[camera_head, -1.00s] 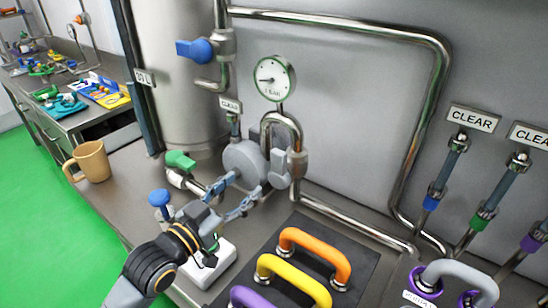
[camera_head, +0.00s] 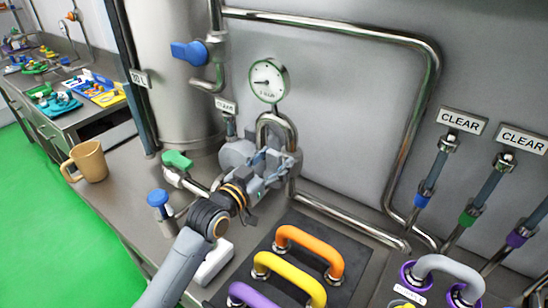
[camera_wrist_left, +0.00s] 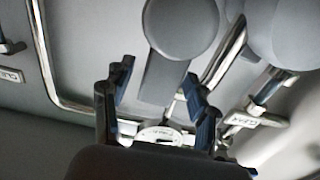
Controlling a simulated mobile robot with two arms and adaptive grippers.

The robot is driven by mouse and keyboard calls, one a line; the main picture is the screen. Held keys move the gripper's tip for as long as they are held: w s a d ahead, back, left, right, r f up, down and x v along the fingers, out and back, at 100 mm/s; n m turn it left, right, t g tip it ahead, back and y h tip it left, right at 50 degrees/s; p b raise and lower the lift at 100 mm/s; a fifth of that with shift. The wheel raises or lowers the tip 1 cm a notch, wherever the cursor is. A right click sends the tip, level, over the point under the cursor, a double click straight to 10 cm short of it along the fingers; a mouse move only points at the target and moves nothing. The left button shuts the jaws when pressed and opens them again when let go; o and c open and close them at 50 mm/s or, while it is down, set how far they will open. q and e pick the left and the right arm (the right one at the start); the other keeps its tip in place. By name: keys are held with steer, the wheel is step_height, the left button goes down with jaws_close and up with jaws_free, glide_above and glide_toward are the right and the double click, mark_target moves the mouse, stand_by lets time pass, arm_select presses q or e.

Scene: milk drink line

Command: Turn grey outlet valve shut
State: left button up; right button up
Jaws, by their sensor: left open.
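The grey outlet valve shows in the left wrist view as a round grey hub with a flat lever (camera_wrist_left: 165,75) pointing down the picture. In the head view it is mostly hidden behind my gripper, beside the rounded grey housing (camera_head: 234,154) below the gauge. My left gripper (camera_head: 268,165) is at the valve and open. In the left wrist view its two blue-grey fingers (camera_wrist_left: 157,82) stand on either side of the lever's end, with gaps visible. Contact cannot be told. My right gripper is in neither view.
A green-handled valve (camera_head: 176,160) and a blue knob (camera_head: 158,197) are left of my arm. A gauge (camera_head: 268,80) and bent steel pipe (camera_head: 278,122) are behind the gripper. Orange (camera_head: 310,250) and yellow (camera_head: 290,277) handles stand front right. A tan mug (camera_head: 89,160) is at left.

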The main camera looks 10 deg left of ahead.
arm_select(q)
steer(key=shift+w, duration=0.15)
jaws_close()
